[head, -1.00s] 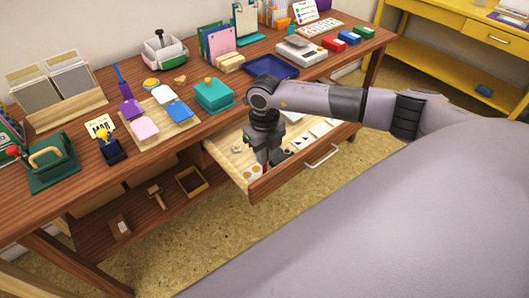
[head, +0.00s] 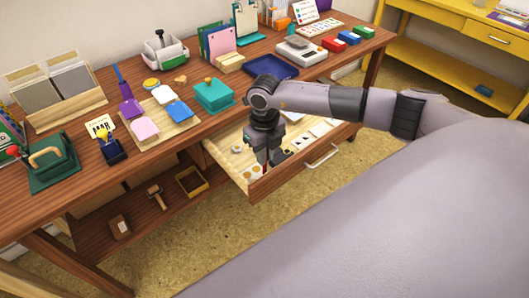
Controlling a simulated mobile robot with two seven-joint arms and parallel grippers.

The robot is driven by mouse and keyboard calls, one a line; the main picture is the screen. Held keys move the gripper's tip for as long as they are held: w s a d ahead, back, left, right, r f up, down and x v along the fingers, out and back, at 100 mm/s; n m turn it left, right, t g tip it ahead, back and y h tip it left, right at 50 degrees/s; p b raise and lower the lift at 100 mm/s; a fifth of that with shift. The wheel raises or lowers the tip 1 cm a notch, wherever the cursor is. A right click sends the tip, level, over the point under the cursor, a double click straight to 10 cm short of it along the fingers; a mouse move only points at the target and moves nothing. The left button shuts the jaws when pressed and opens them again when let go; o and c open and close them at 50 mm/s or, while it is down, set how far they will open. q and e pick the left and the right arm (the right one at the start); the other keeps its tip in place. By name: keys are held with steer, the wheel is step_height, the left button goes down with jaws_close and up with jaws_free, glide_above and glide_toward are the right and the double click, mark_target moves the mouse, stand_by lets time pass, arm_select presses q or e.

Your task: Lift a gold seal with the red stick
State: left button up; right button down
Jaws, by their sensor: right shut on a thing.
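My right gripper (head: 268,160) points down into the open drawer (head: 225,165) of the wooden desk, at the drawer's front left part. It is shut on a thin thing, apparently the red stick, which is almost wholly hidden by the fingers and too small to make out. Small round gold seals (head: 248,174) lie at the drawer's front left corner, just left of the fingertips. I cannot tell whether any seal touches the stick. My left gripper is not in view.
White cards with dark shapes (head: 318,130) lie in the drawer's right part. The drawer's front has a metal handle (head: 322,157). On the desk above stand a teal box (head: 213,95), a blue tray (head: 272,68) and a board with coloured pads (head: 160,122).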

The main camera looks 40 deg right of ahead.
steer(key=shift+r+p, duration=2.65)
steer(key=shift+r, duration=0.85)
